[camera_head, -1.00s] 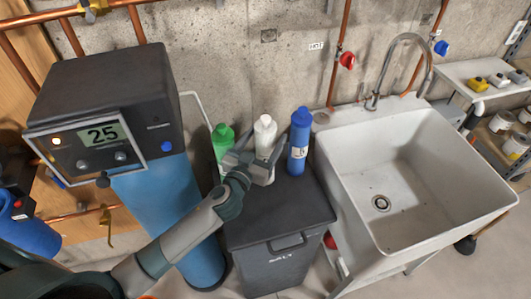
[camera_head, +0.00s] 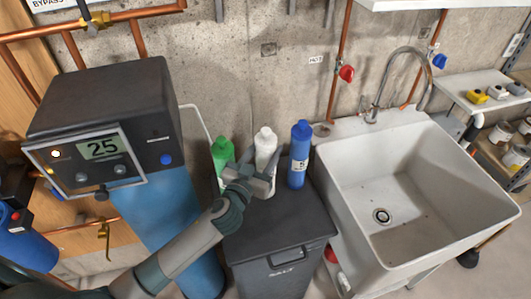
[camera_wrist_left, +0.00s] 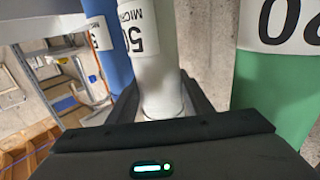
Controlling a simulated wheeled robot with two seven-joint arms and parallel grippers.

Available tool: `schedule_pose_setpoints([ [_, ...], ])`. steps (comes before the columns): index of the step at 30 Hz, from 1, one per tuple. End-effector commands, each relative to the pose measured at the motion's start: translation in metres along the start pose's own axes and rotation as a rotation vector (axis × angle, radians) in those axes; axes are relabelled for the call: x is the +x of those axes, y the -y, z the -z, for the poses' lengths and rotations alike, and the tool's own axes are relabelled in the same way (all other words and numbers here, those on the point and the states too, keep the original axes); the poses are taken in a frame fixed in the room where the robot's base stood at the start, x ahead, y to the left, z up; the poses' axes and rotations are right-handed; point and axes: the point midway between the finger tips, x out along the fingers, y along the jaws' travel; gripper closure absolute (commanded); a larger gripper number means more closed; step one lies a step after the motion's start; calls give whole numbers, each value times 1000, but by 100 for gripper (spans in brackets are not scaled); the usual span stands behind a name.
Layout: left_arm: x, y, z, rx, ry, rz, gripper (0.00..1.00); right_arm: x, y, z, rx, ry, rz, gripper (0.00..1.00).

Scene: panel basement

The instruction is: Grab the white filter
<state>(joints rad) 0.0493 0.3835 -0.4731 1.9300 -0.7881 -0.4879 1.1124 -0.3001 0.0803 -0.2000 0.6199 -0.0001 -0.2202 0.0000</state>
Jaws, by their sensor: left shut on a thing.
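The white filter (camera_head: 265,145) stands upright on the black lidded bin, between the green filter (camera_head: 223,156) and the blue filter (camera_head: 300,156). My left gripper (camera_head: 264,174) is shut on the white filter, around its lower part. In the left wrist view the white filter (camera_wrist_left: 152,55) rises between the dark jaws. The blue filter (camera_wrist_left: 108,40) and the green filter (camera_wrist_left: 275,90) show on either side of it there. I cannot tell whether the white filter's base touches the lid. My right gripper is out of view.
The black bin (camera_head: 280,222) stands between a blue water softener (camera_head: 160,215) and a white sink (camera_head: 420,190). Copper pipes (camera_head: 338,75) run up the concrete wall behind. A shelf (camera_head: 470,90) with small items is at the far right.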

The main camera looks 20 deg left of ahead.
Motion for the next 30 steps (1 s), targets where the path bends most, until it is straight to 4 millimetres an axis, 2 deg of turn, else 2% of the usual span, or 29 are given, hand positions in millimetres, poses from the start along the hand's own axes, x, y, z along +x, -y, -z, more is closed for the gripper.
schedule_pose_setpoints([
  [2,-1,-1,6,-1,-5,-1,100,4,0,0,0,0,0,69],
  [14,-1,-1,68,0,-7,-1,100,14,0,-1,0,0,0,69],
  [16,-12,-12,62,-5,-1,-4,100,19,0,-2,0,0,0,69],
  [23,-50,-44,62,-7,-2,-3,100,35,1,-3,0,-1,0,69],
  [30,-98,-86,62,-8,-1,-2,100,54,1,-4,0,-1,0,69],
])
